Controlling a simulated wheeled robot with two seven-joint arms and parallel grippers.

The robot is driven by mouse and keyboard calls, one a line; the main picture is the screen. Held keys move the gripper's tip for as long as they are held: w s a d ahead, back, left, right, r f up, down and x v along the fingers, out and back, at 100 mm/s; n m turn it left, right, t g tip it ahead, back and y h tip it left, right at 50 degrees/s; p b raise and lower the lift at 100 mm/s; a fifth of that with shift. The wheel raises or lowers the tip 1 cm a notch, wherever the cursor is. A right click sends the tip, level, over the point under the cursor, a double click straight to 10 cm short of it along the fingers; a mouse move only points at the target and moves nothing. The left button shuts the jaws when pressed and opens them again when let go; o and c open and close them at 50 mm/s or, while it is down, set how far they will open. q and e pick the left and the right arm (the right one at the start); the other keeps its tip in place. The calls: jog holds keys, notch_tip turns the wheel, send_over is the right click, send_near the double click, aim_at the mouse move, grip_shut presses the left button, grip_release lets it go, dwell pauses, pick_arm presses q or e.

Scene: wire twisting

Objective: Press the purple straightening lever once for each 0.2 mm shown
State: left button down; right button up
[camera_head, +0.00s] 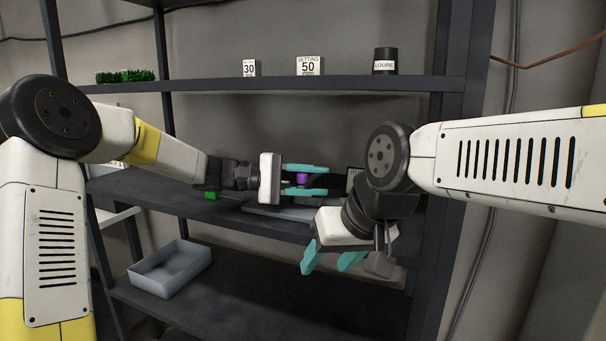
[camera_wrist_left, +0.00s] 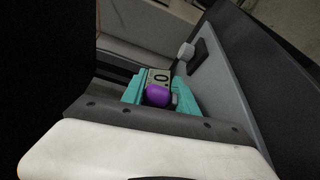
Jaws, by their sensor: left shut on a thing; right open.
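The purple straightening lever (camera_head: 303,178) shows between the teal fingers of my left gripper (camera_head: 318,180), at the middle shelf. In the left wrist view, the rounded purple lever end (camera_wrist_left: 157,95) sits between the fingers of the left gripper (camera_wrist_left: 162,98), which is shut on it. Just beyond it is a small plate (camera_wrist_left: 160,76) marked "0"; anything else on it is hidden. My right gripper (camera_head: 328,263) is open and empty, lower and to the right, in front of the shelf, with its fingers pointing down.
On the upper shelf stand a "30" card (camera_head: 249,68), a "SETTING 50" card (camera_head: 310,66) and a black "LOUPE" cup (camera_head: 385,60). A partly hidden sign (camera_head: 354,177) stands behind my right wrist. A grey tray (camera_head: 150,284) lies on the lower shelf.

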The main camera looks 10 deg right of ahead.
aim_at(298, 182)
pick_arm(q)
jog(key=shift+f, duration=0.4)
jog(key=c, duration=1.1)
grip_release()
jog(key=shift+r, duration=0.1)
jog(key=v, duration=0.8)
